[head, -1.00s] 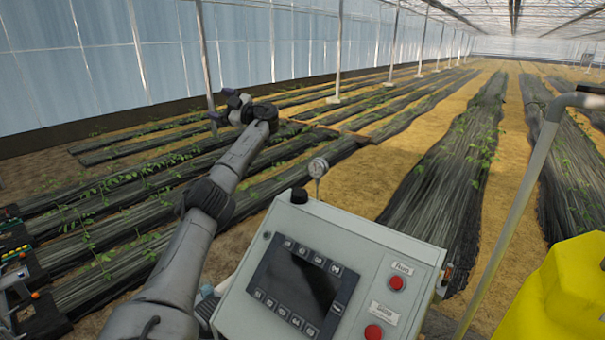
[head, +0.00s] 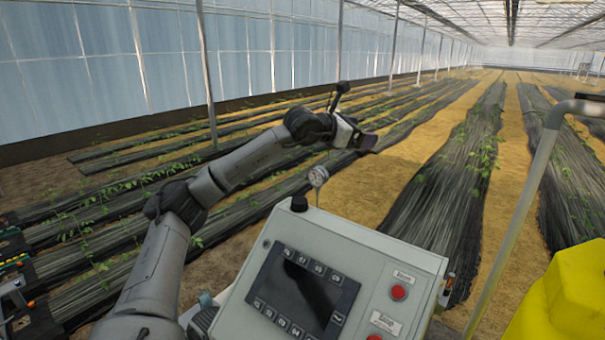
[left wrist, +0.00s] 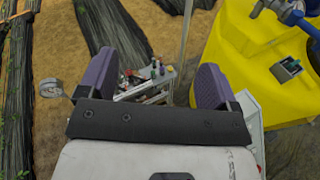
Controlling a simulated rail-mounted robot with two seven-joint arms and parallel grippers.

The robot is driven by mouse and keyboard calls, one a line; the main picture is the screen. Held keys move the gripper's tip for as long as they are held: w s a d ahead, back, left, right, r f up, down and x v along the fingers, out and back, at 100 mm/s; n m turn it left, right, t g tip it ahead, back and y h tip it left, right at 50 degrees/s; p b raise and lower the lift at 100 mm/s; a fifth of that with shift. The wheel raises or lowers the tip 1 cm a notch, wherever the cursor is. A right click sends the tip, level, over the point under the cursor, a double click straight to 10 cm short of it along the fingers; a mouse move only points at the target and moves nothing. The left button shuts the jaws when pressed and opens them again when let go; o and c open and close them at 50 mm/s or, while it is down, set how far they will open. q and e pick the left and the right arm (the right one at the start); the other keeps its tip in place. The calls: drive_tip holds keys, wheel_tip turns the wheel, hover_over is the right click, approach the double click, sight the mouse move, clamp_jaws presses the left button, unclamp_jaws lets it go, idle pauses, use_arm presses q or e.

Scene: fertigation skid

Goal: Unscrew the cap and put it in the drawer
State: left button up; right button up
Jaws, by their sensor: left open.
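My left gripper (head: 368,143) is raised above and behind the control box in the head view. In the left wrist view its two purple fingers (left wrist: 153,82) stand wide apart, with nothing held between them. A yellow tank (head: 568,295) is at the right edge of the head view and fills the upper right of the left wrist view (left wrist: 238,50). I cannot make out a cap on it or elsewhere. I cannot identify a drawer in either view. My right gripper does not show.
A grey control box (head: 375,262) with a screen and red buttons stands front centre, a gauge (head: 317,176) behind it. A metal pole (head: 522,205) rises beside the tank. A blue fitting (left wrist: 292,16) sits by the tank. Small coloured items (left wrist: 155,71) show beyond the fingers.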

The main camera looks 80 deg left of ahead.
use_arm(q)
drive_tip(key=s+f+m+g+y, duration=0.2)
drive_tip(key=s+f+m+g, duration=0.3)
drive_tip(key=f+m+g, duration=0.2)
drive_tip(key=m+g, duration=0.7)
drive_tip(key=m, duration=0.2)
approach(300, 201)
drive_tip(key=v, duration=0.4)
drive_tip(key=a+f+m, duration=0.1)
drive_tip(key=f, duration=0.2)
drive_tip(key=a+f+m, duration=0.1)
drive_tip(key=a+f, duration=0.1)
drive_tip(key=f, duration=0.1)
drive_tip(key=w+a+f+m, duration=0.1)
drive_tip(key=a+f, duration=0.1)
drive_tip(key=f, duration=0.2)
drive_tip(key=shift+w+a+f+y, duration=0.1)
drive_tip(key=shift+y, duration=0.3)
drive_tip(key=shift+x, duration=0.9)
drive_tip(key=shift+c, duration=0.4)
